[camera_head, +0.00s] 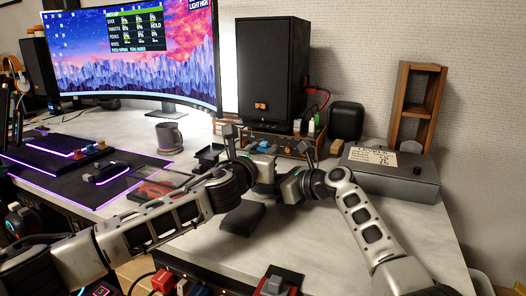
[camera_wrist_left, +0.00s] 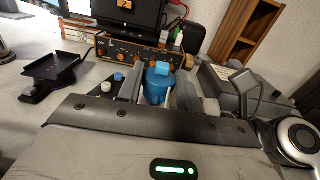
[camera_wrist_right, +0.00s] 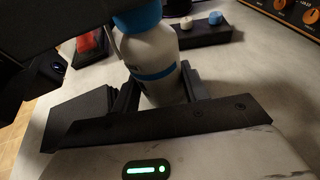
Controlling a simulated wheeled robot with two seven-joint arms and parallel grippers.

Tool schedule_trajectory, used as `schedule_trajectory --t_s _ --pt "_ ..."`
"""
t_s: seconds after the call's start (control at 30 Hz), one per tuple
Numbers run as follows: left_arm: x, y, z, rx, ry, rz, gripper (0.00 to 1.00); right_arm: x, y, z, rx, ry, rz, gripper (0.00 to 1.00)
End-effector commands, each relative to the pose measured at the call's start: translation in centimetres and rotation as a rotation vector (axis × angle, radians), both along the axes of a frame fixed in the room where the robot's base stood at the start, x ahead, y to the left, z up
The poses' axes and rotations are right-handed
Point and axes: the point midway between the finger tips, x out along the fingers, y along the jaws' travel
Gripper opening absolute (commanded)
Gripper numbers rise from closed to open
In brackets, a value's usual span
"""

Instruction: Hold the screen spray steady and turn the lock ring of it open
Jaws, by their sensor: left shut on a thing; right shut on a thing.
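The screen spray is a white bottle (camera_wrist_right: 150,52) with a blue band and a blue upper part, upright between my two grippers. My right gripper (camera_wrist_right: 160,92) is shut on its white body. My left gripper (camera_wrist_left: 161,92) is shut around the blue lock ring (camera_wrist_left: 156,84) at the top, with a light blue spray head (camera_wrist_left: 162,66) showing above it. In the head view the arms largely hide the bottle; my left gripper (camera_head: 262,164) and right gripper (camera_head: 292,184) meet there. In the right wrist view the bottle's top is cut off by my left gripper.
A dark speaker (camera_head: 272,72) stands on an orange-trimmed unit (camera_wrist_left: 130,52) behind. A grey labelled box (camera_head: 405,180) and wooden rack (camera_head: 415,105) are at right. A mug (camera_head: 170,136) is at left. A black stand (camera_wrist_left: 52,68) and small block with white and blue caps (camera_wrist_right: 190,35) are nearby.

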Motion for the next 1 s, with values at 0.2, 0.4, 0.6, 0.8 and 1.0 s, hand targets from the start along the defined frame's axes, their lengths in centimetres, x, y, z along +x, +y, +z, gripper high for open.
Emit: schedule_trajectory --t_s 0.2,0.4,0.6,0.8,1.0 --pt "0.35 0.63 0.09 0.004 -0.004 -0.195 0.12 -0.07 0.05 -0.16 -0.001 0.003 0.003 0.31" --pt "0.57 0.82 0.04 0.001 -0.002 -0.383 0.12 -0.08 0.07 -0.16 -0.001 0.003 0.004 0.31" --pt "0.81 0.91 0.12 0.0 -0.002 -0.554 0.12 -0.1 0.08 -0.17 -0.001 0.003 0.004 0.31" --pt "0.97 0.91 0.25 0.001 -0.004 -0.671 0.12 -0.12 0.11 -0.19 -0.002 0.004 0.004 0.31" --pt "1.16 0.95 0.38 0.002 -0.007 -0.75 0.13 -0.14 0.15 -0.21 -0.002 0.004 0.006 0.31"
